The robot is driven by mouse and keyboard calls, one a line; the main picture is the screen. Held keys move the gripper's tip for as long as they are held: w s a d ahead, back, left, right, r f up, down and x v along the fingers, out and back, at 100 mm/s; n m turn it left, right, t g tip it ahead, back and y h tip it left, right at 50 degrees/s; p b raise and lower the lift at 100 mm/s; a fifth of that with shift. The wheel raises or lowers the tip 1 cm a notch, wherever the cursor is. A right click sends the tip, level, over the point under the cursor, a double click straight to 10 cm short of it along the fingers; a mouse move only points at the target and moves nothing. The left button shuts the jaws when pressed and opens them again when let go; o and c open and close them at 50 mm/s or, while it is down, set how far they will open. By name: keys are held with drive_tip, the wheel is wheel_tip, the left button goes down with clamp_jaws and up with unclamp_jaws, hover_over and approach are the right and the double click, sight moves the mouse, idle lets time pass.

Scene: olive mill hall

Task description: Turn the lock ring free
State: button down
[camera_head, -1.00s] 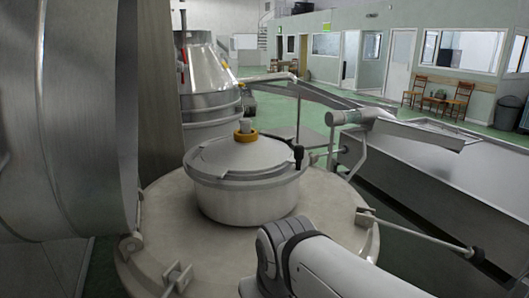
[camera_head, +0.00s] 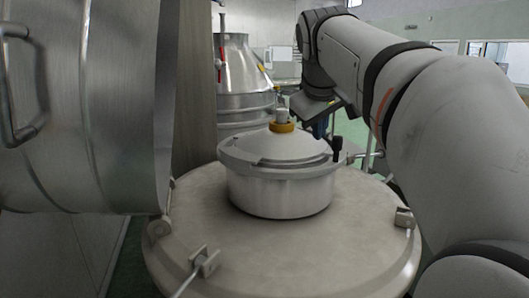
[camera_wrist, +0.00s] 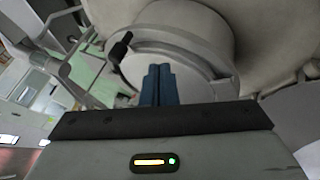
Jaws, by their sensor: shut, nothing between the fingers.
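A pale round pot (camera_head: 280,192) with a low domed lid (camera_head: 275,145) stands on a large round cover. A grey ring (camera_head: 265,169) runs around the lid's edge, with a black handle (camera_head: 337,146) upright at its right side; the handle also shows in the wrist view (camera_wrist: 121,46). A yellow collar (camera_head: 282,128) sits around the pale knob on top. My gripper (camera_wrist: 159,68) has blue fingers, shut together and empty. It is in front of the lid in the wrist view, with the handle to its left.
The round cover (camera_head: 230,255) has metal clamps (camera_head: 203,262) at its edge. A big metal drum (camera_head: 95,110) stands close at left. A metal cone vessel (camera_head: 240,75) is behind the pot. My arm fills the right side of the head view.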

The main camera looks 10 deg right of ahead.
drive_tip(key=r, duration=0.1)
drive_tip(key=p, duration=0.1)
hover_over(329, 166)
drive_tip(key=f, duration=0.5)
drive_tip(key=a+f, duration=0.1)
drive_tip(key=f, duration=0.1)
drive_tip(key=shift+s+f, duration=0.15)
drive_tip(key=shift+s, duration=0.25)
drive_tip(key=shift+w+d, duration=0.25)
drive_tip(key=shift+d, duration=0.25)
drive_tip(key=shift+f, duration=0.1)
